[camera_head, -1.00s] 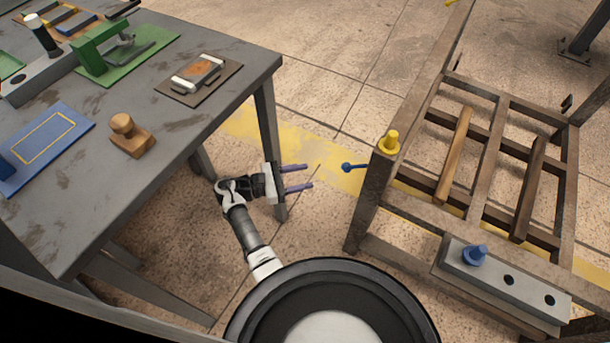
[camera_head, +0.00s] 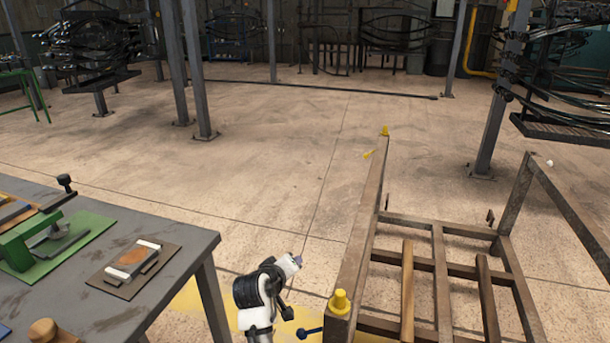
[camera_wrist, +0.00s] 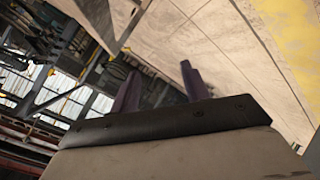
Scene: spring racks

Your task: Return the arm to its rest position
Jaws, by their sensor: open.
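My gripper (camera_head: 296,260) shows at the bottom centre of the head view, at the end of my white and black arm. It points up and away, between the workbench and the wooden frame. In the wrist view its two purple fingers (camera_wrist: 160,88) stand apart with nothing between them, so it is open and empty. The fingers are mostly foreshortened in the head view. The lower part of my arm is cut off by the bottom edge.
A grey workbench (camera_head: 185,262) with a green tool and a brown board stands left. A wooden frame (camera_head: 362,235) with a yellow knob (camera_head: 339,302) stands close right of my arm. Open floor lies beyond, with several posts.

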